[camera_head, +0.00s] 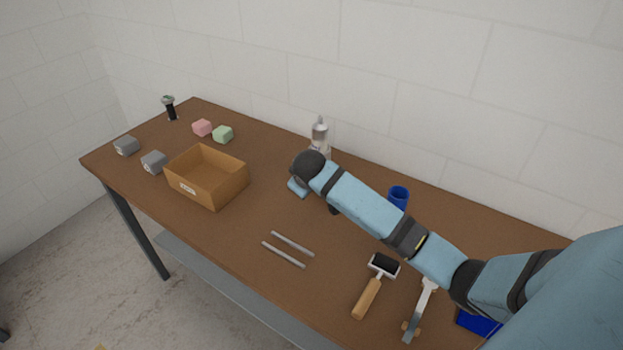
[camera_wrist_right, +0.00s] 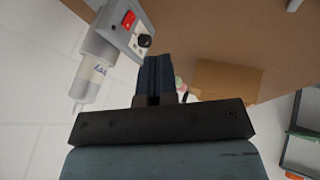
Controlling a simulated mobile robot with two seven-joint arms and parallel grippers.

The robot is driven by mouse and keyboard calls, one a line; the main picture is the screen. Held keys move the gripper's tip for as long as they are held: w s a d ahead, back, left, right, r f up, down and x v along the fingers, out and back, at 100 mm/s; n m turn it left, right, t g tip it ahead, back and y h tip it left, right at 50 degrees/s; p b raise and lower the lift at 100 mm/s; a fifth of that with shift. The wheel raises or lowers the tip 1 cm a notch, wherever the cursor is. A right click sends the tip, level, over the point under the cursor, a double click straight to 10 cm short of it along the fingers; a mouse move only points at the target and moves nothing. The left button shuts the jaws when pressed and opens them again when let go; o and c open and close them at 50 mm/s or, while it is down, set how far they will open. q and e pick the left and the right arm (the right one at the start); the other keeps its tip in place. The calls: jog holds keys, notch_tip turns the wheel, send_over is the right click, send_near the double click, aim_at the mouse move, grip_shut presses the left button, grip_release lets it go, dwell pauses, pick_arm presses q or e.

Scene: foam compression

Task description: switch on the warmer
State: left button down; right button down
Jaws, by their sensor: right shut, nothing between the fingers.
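The warmer (camera_wrist_right: 122,22) shows in the right wrist view as a grey box at the top left, with a red switch (camera_wrist_right: 129,20) and a black knob (camera_wrist_right: 144,41) on its face. A clear bottle (camera_wrist_right: 92,72) with a pale label is next to it. In the head view the bottle (camera_head: 320,132) stands near the back edge, and my right arm hides most of the warmer. My right gripper (camera_wrist_right: 157,62) is shut and empty, its fingertips just below the knob in the wrist picture; I cannot tell whether they touch. My left gripper is out of view.
The front middle is mostly clear.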

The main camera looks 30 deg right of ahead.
jog(key=p+x, duration=0.1)
jog(key=x, duration=0.8)
jog(key=shift+s+f, duration=0.1)
jog(key=d, duration=0.1)
jog(key=w+d, duration=0.1)
jog(key=d, duration=0.1)
jog(key=shift+w+f+p, duration=0.2)
jog(key=shift+f+p, duration=0.15)
jog(key=shift+w+d+f, duration=0.1)
jog(key=shift+w+d, duration=0.05)
jog(key=shift+d, duration=0.2)
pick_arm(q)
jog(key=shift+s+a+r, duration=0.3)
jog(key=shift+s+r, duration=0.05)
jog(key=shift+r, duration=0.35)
